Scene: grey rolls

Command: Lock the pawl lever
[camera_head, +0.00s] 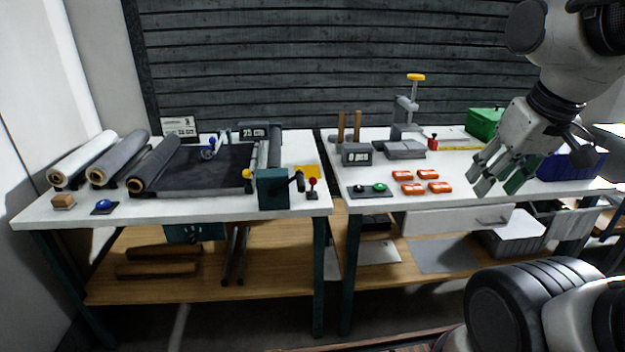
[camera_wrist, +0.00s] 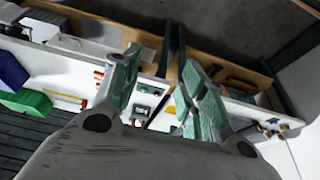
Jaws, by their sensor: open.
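On the left bench, a dark green winder housing (camera_head: 272,189) stands at the front right of the dark sheet, with a dark crank handle (camera_head: 298,182) on its side. A yellow knob (camera_head: 247,174) shows at the housing's left. Which of these is the pawl lever, I cannot tell for sure. My gripper (camera_head: 497,180) is open and empty above the right bench, far right of the housing. Its spread fingers also show in the wrist view (camera_wrist: 160,60).
Grey and white rolls (camera_head: 118,160) lie at the left bench's left end. The right bench holds orange blocks (camera_head: 422,182), a green button (camera_head: 379,187), a grey display box (camera_head: 356,154), a yellow-topped press (camera_head: 407,105), a green box (camera_head: 484,122) and a blue bin (camera_head: 570,166). A narrow gap separates the benches.

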